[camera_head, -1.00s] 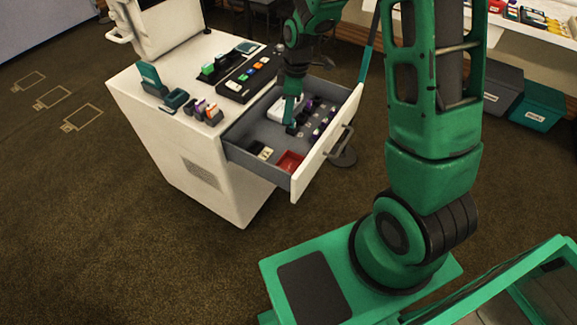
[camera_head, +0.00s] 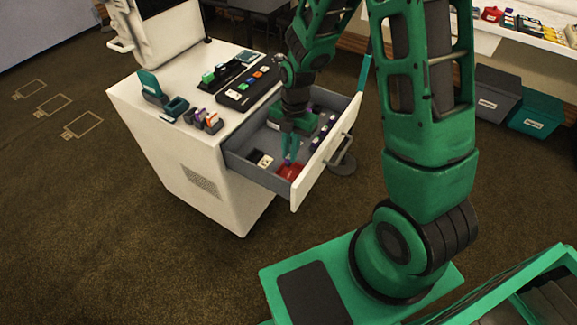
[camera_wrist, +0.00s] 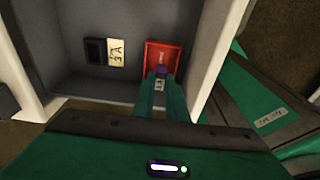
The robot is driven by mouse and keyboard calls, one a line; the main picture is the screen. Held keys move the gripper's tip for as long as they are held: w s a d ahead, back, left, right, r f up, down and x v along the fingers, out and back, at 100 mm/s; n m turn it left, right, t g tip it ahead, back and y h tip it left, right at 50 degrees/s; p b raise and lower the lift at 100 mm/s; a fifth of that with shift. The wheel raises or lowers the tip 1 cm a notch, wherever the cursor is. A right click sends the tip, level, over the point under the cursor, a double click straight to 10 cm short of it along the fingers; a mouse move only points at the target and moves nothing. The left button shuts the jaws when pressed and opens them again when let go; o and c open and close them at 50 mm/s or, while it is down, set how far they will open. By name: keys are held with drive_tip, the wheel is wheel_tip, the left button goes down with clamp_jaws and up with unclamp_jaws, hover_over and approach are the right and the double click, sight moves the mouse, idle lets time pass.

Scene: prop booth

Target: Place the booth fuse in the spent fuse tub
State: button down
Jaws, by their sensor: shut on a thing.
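The booth fuse (camera_head: 288,160) is a small piece with a purple end, held between my gripper's (camera_head: 290,154) fingertips inside the open drawer. In the wrist view the fuse's purple end (camera_wrist: 162,70) shows at the tips of my gripper (camera_wrist: 161,82); the fingers hide most of it. The spent fuse tub (camera_head: 289,173) is a small red tray in the drawer's front corner. In the wrist view the red tub (camera_wrist: 163,48) lies just beyond the fingertips, and the fuse overlaps its near edge. I cannot tell the height between them.
The open drawer (camera_head: 300,184) has raised walls close around my gripper. A black block (camera_wrist: 95,50) and a white marked card (camera_wrist: 117,53) lie beside the tub. Several dark and purple pieces (camera_head: 324,131) stand along the drawer's front side. The white cabinet top (camera_head: 190,75) holds several devices.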

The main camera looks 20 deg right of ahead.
drive_tip(key=shift+f, duration=3.05)
drive_tip(key=c, duration=2)
unclamp_jaws()
drive_tip(key=shift+c, duration=0.2)
